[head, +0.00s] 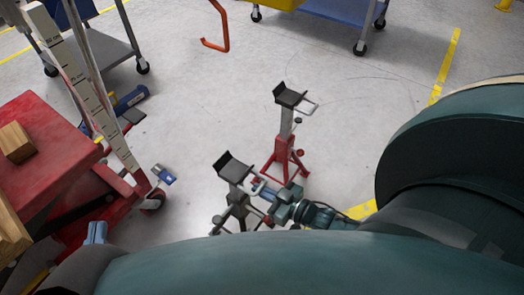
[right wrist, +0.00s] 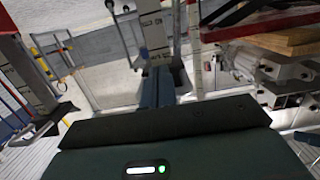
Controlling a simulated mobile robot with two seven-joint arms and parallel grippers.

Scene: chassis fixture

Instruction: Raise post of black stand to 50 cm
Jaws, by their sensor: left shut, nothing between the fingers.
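The black stand (head: 237,200) stands on the floor at lower centre in the head view, with a dark saddle (head: 232,167) on its grey post. My right gripper (head: 262,190) is at the stand's upper part, beside the post and a light looped handle. In the right wrist view its blue fingers (right wrist: 157,88) are close together in front of a grey upright. Whether they hold the handle is unclear. My left gripper (head: 97,232) is shut and empty at lower left, apart from the stand. A white measuring scale (head: 85,90) with black marks leans in the picture at left.
A red stand (head: 284,145) stands just behind the black one. A red cart (head: 45,150) carrying wood blocks (head: 15,143) is at left. A blue cart (head: 335,12) and an orange bent bar (head: 222,30) are at the back. The floor right of the stands is clear.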

